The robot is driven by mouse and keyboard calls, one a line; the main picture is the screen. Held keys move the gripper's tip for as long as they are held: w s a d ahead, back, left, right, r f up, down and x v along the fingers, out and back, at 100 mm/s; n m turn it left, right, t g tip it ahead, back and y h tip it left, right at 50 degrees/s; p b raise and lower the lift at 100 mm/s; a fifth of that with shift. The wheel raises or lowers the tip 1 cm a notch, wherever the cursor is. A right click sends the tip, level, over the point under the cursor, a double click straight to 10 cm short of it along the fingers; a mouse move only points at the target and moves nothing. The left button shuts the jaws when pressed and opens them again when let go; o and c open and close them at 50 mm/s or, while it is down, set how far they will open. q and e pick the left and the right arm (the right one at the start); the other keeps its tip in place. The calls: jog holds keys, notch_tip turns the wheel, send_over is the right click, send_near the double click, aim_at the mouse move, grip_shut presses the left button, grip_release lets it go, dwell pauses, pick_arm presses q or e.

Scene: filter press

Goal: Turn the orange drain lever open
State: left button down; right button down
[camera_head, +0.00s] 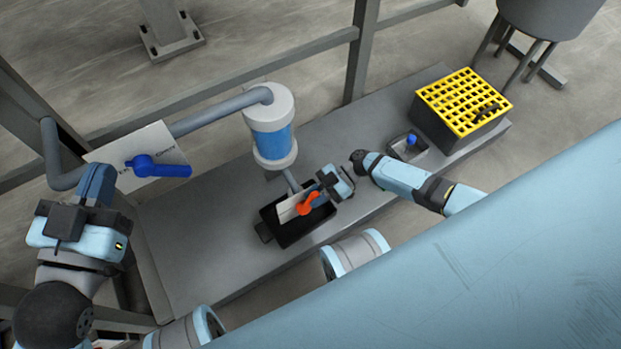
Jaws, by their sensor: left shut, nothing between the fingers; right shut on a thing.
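The orange drain lever (307,204) is on a pale plate (287,208) below the blue-and-white filter housing (272,130), above a black tray (291,234). My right gripper (322,186) comes in from the right and is shut on the lever; its fingers partly hide the far end. My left gripper (97,183) is at the far left, shut and empty, in front of a white panel, apart from the orange lever.
A blue lever (160,168) sits on the white panel (135,148) beside my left gripper. A small grey tray with a blue knob (410,140) and a crate with a yellow grid lid (463,101) stand along the grey bench (215,235). A railing runs behind.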

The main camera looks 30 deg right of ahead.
jog(key=shift+d+f+y, duration=0.35)
jog(key=shift+y, duration=0.65)
jog(key=shift+d+f+y, duration=0.35)
jog(key=shift+y, duration=0.65)
jog(key=shift+g, duration=0.3)
jog(key=c, duration=1)
grip_release()
jog(key=shift+d, duration=0.15)
jog(key=w+d, duration=0.1)
jog(key=d, duration=1.2)
jog(key=shift+d+f, duration=0.15)
jog(key=shift+d, duration=0.15)
jog(key=shift+w, duration=0.1)
